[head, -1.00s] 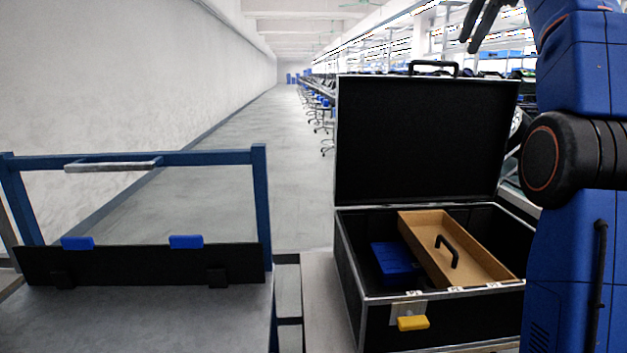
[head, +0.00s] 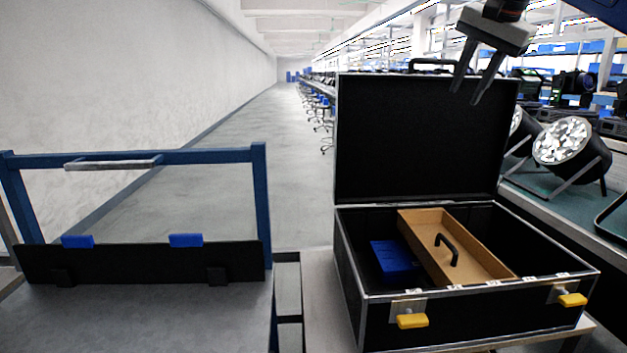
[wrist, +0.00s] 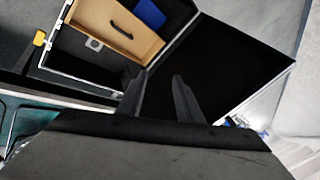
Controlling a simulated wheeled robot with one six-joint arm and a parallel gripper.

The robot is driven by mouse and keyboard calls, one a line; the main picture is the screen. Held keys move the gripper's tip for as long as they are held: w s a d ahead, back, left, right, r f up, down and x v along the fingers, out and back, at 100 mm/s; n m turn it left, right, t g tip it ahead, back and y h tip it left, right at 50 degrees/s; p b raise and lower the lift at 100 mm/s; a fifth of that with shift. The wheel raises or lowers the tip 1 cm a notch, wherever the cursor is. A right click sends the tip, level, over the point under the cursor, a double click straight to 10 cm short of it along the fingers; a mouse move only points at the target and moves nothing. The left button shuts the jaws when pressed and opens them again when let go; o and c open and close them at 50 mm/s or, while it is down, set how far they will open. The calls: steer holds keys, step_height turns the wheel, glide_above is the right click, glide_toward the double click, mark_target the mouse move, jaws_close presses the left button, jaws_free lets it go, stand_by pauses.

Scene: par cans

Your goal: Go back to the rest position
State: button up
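My gripper (head: 476,72) is open and empty in the head view, at the upper right, in front of the raised lid of the black case. Its two fingers point down and are apart. In the wrist view my gripper (wrist: 160,88) also shows with a gap between its fingers. The open case (head: 350,290) stands below it, and the wrist view shows the case (wrist: 72,88) at the upper left. Inside lie a brown wooden tray (head: 485,262) with a black handle and a blue box (head: 393,262).
Par cans (head: 562,142) stand on a bench (head: 555,212) at the right. The case has yellow latches (head: 412,321). A cart with a blue frame (head: 205,156) stands at the left. An open aisle (head: 235,150) runs behind.

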steer(key=s+a+f+n, duration=0.1)
steer(key=s+f+n, duration=0.2)
steer(key=s+f, duration=0.7)
steer(key=s+a+f+n, duration=0.1)
steer(key=s+f+n, duration=0.3)
steer(key=s+f, duration=0.5)
steer(key=s+a+f+n+g, duration=0.1)
steer(key=s+f, duration=0.9)
steer(key=f, duration=1.5)
steer(key=shift+s+a+f+n, duration=0.2)
steer(key=shift+s+a+n, duration=0.2)
steer(key=shift+n, duration=0.8)
